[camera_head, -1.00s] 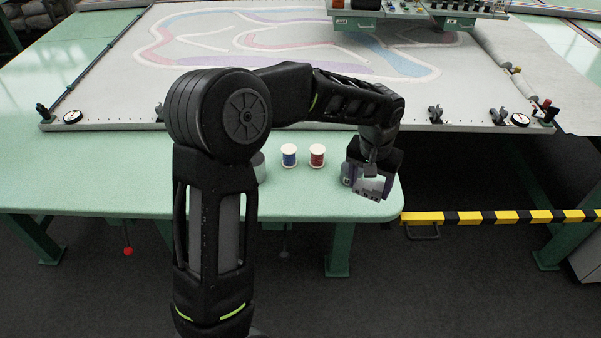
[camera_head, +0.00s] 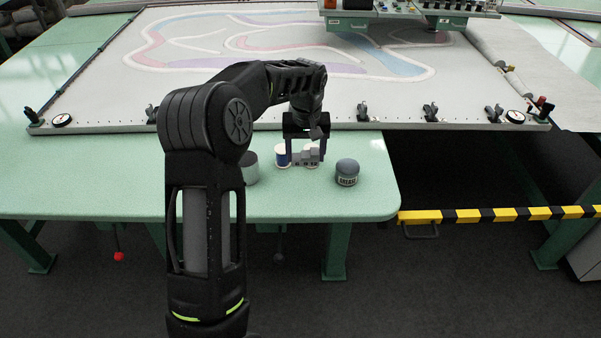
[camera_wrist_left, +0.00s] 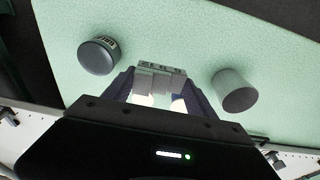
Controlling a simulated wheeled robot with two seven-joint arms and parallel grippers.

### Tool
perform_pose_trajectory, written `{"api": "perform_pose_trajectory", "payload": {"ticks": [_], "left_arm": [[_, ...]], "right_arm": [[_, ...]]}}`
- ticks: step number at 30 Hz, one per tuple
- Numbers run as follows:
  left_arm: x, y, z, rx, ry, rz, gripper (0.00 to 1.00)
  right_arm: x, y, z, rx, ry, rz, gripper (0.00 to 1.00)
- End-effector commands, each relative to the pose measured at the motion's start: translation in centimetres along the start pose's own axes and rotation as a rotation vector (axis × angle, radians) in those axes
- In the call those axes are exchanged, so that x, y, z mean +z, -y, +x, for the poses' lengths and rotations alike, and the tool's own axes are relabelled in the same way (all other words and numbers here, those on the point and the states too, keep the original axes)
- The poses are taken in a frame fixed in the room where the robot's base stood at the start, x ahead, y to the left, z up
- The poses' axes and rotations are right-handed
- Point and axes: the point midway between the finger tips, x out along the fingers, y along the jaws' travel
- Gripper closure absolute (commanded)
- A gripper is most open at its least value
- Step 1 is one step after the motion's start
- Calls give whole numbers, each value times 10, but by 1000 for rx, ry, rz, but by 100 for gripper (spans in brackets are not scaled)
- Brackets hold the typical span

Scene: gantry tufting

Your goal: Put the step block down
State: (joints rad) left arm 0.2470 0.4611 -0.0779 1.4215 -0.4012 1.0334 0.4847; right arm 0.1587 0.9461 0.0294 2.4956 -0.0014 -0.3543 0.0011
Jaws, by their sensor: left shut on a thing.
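The step block (camera_head: 306,158) is a small grey stepped piece. My left gripper (camera_head: 304,150) is shut on it, in front of the two thread spools in the head view. In the left wrist view the step block (camera_wrist_left: 160,82) sits between the fingertips, its stepped side showing. Whether its underside touches the green table (camera_head: 220,205) cannot be told. My right gripper is not in view.
A blue spool (camera_head: 281,156) and a second spool (camera_head: 312,148), partly hidden, stand behind the block. The table's front right is bare.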

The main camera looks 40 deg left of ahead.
Motion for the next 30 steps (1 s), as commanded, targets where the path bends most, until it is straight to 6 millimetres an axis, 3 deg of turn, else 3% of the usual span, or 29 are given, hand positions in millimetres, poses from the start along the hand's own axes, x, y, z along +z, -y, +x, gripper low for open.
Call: {"api": "perform_pose_trajectory", "payload": {"ticks": [7, 18, 25, 30], "left_arm": [[6, 0, 39, 0, 2, 0, 93], [7, 0, 46, 0, 0, 0, 93], [12, 0, 74, 0, 3, 2, 93], [12, 0, 81, 1, -1, 0, 93]], "right_arm": [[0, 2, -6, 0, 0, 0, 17], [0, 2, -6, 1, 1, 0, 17], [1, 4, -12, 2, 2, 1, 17], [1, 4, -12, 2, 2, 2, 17]]}}
